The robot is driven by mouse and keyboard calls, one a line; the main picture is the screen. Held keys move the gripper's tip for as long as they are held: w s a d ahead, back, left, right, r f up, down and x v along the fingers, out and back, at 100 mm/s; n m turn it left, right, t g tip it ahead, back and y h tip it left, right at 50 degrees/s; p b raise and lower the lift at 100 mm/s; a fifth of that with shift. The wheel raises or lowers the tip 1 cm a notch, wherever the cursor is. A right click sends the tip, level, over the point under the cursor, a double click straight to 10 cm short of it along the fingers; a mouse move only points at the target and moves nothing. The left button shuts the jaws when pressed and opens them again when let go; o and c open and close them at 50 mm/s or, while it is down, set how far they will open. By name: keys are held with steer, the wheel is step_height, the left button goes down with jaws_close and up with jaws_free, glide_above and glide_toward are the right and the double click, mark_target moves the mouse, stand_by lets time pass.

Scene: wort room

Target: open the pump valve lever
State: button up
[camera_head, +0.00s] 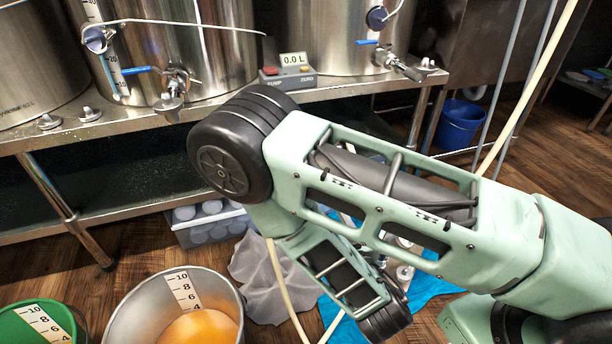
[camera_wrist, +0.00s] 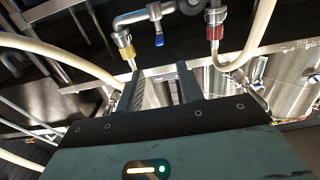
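In the wrist view a small blue lever (camera_wrist: 159,40) sits on a grey metal pipe fitting (camera_wrist: 150,14), beyond my fingertips. It looks like the pump valve lever. My gripper (camera_wrist: 161,76) shows two dark fingers standing apart, with nothing visible between them. The lever lies above the gap between the fingers in the picture and appears apart from them. In the head view my arm covers the middle, and my gripper and this lever cannot be made out.
Hoses join a yellow collar (camera_wrist: 125,40) and a red collar (camera_wrist: 215,18) beside the fitting. In the head view, steel kettles with blue-handled valves (camera_head: 137,70) and a display box (camera_head: 287,80) stand on a steel bench (camera_head: 130,122). A steel pot (camera_head: 125,318) and a blue bucket (camera_head: 459,124) stand on the floor.

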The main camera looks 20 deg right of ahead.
steer(key=w+b, duration=0.6)
steer(key=w, duration=1.1)
steer(key=shift+c, duration=0.4)
steer(key=shift+s, duration=0.1)
jaws_close()
